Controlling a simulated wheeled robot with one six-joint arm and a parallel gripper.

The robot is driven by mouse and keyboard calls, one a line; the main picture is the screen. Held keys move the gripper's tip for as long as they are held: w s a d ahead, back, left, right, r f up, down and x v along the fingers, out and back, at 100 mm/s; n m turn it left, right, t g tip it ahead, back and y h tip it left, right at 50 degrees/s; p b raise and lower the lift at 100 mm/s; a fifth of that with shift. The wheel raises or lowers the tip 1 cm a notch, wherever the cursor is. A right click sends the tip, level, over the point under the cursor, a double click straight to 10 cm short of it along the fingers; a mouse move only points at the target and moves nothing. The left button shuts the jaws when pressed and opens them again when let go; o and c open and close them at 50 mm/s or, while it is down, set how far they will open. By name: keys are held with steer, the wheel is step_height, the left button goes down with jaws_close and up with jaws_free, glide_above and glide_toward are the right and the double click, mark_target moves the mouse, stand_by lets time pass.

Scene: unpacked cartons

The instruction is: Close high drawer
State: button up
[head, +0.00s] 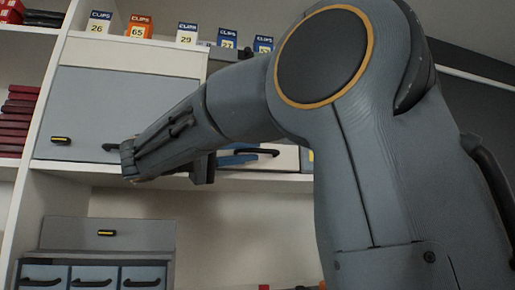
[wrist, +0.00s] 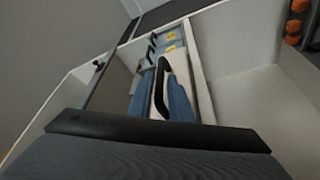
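A row of small blue drawers with black handles (head: 238,158) sits on the upper shelf in the head view, partly behind my arm. In the wrist view the blue drawers (wrist: 180,98) lie ahead, with a large black handle (wrist: 160,88) nearest and smaller handles farther off. The nearest handle looks closer to the camera; I cannot tell how far its drawer stands out. My gripper (head: 130,160) is in front of the upper shelf, left of these drawers in the head view. Its fingers are not clear, and I see nothing held.
A large grey panel (head: 130,105) with a yellow-black label fills the upper left. Small clip boxes (head: 140,27) stand above it. Red binders (head: 15,122) are at the far left. Lower drawers (head: 95,276) with black handles stand below. The shelf space beside them looks empty.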

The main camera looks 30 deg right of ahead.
mark_target(273, 158)
steer(key=shift+p+x, duration=0.35)
steer(key=shift+x, duration=1.25)
steer(key=shift+f, duration=0.1)
steer(key=shift+c, duration=0.2)
jaws_close()
